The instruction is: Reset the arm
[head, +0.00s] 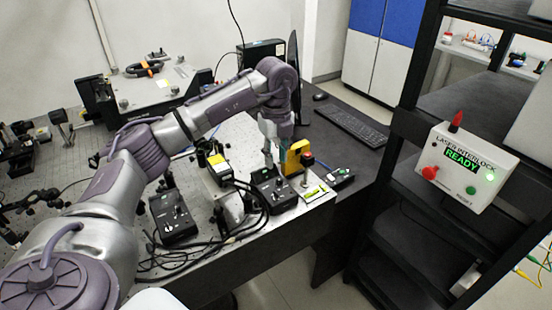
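My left arm (210,110) comes in from the lower left, bends over the optical bench and reaches out to the right, with its wrist hanging down. My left gripper (268,157) points down above the bench, just left of a yellow device (293,157) and behind a black control box (272,190). Its fingers are small and partly hidden, so I cannot tell whether they are open or shut, or whether they touch anything. My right gripper is not in view.
Cables and another black control box (173,217) lie near the bench's front edge. A keyboard (350,125) lies on the dark desk at the back. At right, a black shelf rack (395,165) carries a laser interlock box (468,168) reading "READY".

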